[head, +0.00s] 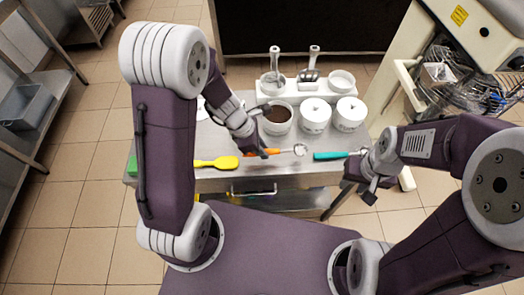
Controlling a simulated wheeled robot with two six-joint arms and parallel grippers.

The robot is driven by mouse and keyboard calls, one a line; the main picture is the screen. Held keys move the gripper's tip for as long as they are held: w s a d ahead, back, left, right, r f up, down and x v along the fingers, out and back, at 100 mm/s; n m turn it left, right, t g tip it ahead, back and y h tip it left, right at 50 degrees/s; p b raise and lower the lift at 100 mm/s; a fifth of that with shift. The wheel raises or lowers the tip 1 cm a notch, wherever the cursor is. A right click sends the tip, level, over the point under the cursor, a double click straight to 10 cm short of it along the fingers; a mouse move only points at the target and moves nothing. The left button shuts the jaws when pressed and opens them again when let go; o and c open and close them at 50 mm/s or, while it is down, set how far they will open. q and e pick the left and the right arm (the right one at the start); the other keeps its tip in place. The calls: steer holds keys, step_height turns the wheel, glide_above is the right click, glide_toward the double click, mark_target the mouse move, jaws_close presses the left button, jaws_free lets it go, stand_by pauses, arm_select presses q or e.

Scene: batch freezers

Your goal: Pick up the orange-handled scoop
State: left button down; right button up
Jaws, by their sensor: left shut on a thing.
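The orange-handled scoop (274,152) is near the front edge of the steel table, its metal head pointing right. My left gripper (263,152) is shut on its orange handle and hides part of it. I cannot tell whether the scoop still touches the table. My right gripper (371,194) hangs at the table's front right corner, apart from the scoop, and its finger gap is unclear.
A teal-handled scoop (330,156) lies to the right and a yellow spatula (217,163) to the left. Behind are a tub of brown stuff (277,120), two white lidded tubs (315,115) and a white rack (293,87) with metal tools.

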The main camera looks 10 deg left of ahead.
arm_select(q)
steer(key=d+r+p, duration=0.4)
steer(key=d+r, duration=0.2)
steer(key=d, duration=0.5)
steer(key=shift+s+d+r, duration=0.25)
steer(key=shift+s, duration=0.15)
